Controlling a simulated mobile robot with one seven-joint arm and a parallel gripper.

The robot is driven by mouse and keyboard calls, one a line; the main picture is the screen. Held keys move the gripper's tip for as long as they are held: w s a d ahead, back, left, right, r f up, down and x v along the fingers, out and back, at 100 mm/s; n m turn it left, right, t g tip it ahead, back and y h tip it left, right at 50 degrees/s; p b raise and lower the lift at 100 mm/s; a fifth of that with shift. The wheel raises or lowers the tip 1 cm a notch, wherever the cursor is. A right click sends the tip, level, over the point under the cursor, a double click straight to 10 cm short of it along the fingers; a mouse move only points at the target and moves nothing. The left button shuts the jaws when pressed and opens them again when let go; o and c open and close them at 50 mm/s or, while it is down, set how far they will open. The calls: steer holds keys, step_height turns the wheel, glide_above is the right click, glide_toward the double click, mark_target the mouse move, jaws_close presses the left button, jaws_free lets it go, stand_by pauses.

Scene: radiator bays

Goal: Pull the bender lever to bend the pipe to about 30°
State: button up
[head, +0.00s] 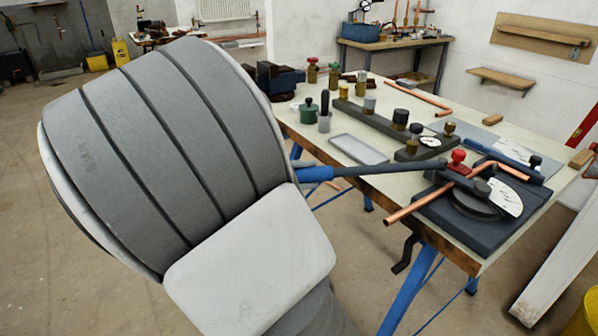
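The pipe bender (455,228) is a dark base plate at the right front corner of the workbench. Its lever (345,172) has a blue handle that reaches left across the bench edge; its far left end runs behind my arm. A red knob (458,156) stands on the bender near the lever's inner end. A copper pipe (425,204) lies through the bender, its left end past the bench edge; it shows a bend near the former. A white angle scale (507,199) sits beside the round former (475,203); its marks are too small to read. My gripper is hidden behind my arm.
The workbench (382,187) on blue trestles also holds a grey tray (358,149), a dark bar with fittings (385,122), a green pot (308,111) and another copper pipe (420,95). A pale panel (560,255) leans at the right. Floor at the left is open.

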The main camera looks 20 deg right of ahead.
jaws_close()
stand_by(0.9)
